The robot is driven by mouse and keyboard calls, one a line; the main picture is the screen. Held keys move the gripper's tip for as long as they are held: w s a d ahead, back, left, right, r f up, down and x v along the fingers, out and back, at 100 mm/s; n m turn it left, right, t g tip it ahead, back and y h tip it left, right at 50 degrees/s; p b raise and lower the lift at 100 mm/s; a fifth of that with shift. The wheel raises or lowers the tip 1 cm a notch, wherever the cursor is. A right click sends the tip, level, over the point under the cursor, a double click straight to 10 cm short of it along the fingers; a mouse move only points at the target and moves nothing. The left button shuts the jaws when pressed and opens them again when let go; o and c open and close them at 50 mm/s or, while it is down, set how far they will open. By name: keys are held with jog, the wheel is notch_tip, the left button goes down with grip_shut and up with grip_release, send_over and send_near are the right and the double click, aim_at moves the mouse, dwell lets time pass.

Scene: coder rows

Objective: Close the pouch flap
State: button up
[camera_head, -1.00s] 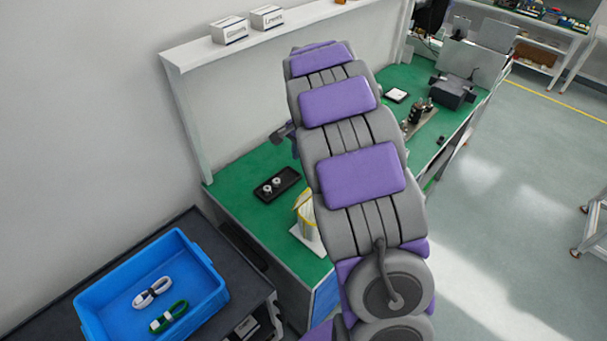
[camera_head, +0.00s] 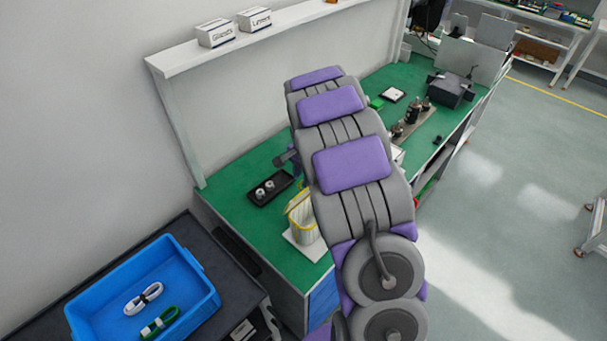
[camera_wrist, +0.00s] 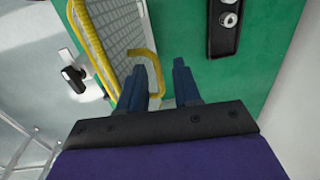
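The pouch (camera_head: 304,228) stands on a white base on the green bench, left of my arm. It is pale with yellow edging, and my arm hides part of it. In the wrist view the pouch (camera_wrist: 120,32) shows as a pale mesh-like surface with a thick yellow edge, at the upper left. A curved yellow strip (camera_wrist: 148,56) ends close to my left finger; I cannot tell whether they touch or whether it belongs to the flap. My gripper (camera_wrist: 160,68) has its two dark blue fingers apart with nothing clearly between them. In the head view my arm mostly hides it.
A black tray with white round parts (camera_head: 270,188) lies beside the pouch; the tray also shows in the wrist view (camera_wrist: 211,38). A blue bin (camera_head: 206,300) with cable bundles stands at lower left. A small dark-and-white object (camera_wrist: 73,73) is left of the pouch.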

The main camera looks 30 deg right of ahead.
jog(key=shift+d, duration=0.25)
jog(key=shift+c, duration=0.6)
jog(key=shift+w+f, duration=0.1)
jog(key=shift+c, duration=0.8)
jog(key=shift+a, duration=0.35)
grip_shut()
jog(key=shift+d, duration=0.1)
jog(key=shift+d, duration=0.1)
